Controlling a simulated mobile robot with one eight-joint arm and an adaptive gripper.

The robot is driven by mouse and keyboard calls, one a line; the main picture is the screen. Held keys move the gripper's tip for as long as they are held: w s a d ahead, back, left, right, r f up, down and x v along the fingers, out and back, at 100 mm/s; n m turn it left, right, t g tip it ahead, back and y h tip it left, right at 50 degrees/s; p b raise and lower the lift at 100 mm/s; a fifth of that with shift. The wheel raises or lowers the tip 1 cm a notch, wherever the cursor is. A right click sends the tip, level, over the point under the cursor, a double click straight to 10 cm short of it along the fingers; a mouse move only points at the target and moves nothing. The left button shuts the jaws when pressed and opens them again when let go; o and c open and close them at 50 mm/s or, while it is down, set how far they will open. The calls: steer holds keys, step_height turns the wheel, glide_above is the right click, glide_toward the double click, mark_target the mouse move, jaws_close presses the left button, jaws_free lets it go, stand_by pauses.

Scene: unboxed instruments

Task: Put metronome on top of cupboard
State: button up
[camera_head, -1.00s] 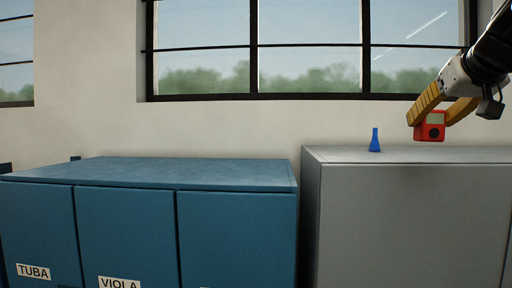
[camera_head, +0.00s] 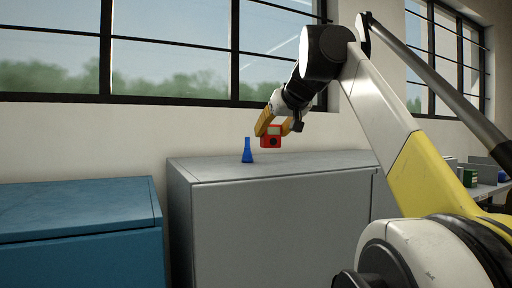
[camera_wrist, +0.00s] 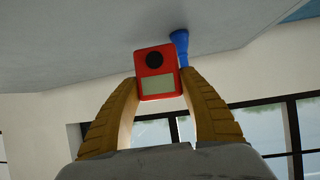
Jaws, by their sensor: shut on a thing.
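The red metronome (camera_head: 271,142), a small box with a pale screen and a dark round dial, is held between the yellow fingers of my gripper (camera_head: 276,129). In the wrist view the metronome (camera_wrist: 155,65) sits between both fingertips (camera_wrist: 160,84), dial and screen facing the camera. The grey cupboard (camera_head: 285,225) stands below; the metronome appears a little above its top, near the back, with no contact visible. A blue flask-shaped object (camera_head: 247,154) stands on the cupboard top, just left of the metronome. In the wrist view this object (camera_wrist: 180,45) is close beside the metronome.
A lower blue cabinet (camera_head: 80,220) stands left of the grey cupboard, with a narrow gap between. A wall with windows (camera_head: 170,60) rises behind. The cupboard top right of the metronome looks clear. A table with containers (camera_head: 470,178) is at the far right.

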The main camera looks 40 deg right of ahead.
mark_target(274, 143)
steer(key=shift+w+d+f, duration=0.1)
steer(key=shift+d+f, duration=0.05)
steer(key=shift+f, duration=2.1)
steer(key=shift+w, duration=0.1)
steer(key=o, duration=1.2)
steer(key=shift+f, duration=0.1)
steer(key=shift+r, duration=0.2)
steer(key=b+v, duration=0.1)
steer(key=v, duration=1.1)
steer(key=shift+f, duration=0.1)
